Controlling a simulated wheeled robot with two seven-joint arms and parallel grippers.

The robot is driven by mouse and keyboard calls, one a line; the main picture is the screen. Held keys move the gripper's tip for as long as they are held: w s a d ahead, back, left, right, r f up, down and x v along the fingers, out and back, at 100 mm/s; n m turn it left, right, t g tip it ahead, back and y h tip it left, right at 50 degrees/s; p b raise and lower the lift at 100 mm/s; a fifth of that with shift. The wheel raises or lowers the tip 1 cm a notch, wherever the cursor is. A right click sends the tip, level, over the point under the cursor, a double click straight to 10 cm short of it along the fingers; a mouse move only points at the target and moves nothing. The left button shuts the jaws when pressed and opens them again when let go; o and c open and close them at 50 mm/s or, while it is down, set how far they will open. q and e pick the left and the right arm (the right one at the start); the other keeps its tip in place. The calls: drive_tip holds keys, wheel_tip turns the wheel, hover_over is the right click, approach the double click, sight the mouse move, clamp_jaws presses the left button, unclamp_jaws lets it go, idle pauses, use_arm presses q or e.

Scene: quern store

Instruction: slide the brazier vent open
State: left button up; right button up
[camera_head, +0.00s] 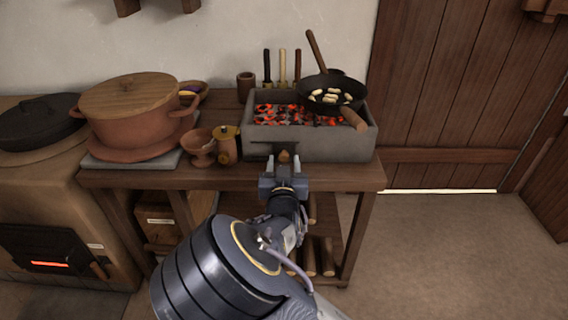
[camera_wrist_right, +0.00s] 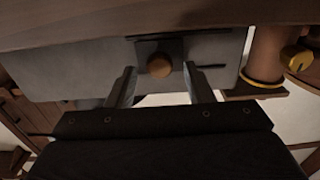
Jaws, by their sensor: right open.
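The brazier (camera_head: 340,146) is a grey stone box of glowing coals on the wooden table. Its vent is a dark plate (camera_wrist_right: 146,50) low on the front face, with a round wooden knob (camera_head: 284,156); dark slots show beside it. The knob also shows in the right wrist view (camera_wrist_right: 159,65). My right gripper (camera_head: 284,166) is in front of the vent. In the right wrist view its two fingers (camera_wrist_right: 161,76) are apart, one on each side of the knob, with no clear contact. My left gripper is not in view.
A black pan (camera_head: 318,102) sits on the brazier, its wooden handle end (camera_head: 354,119) sticking out over the front right. A yellow-topped wooden jar (camera_head: 228,148) and a clay cup (camera_head: 200,150) stand to the left, beside a large lidded pot (camera_head: 135,124). The floor at right is clear.

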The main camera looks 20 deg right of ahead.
drive_tip(key=shift+w+d, duration=0.2)
drive_tip(key=shift+w, duration=0.5)
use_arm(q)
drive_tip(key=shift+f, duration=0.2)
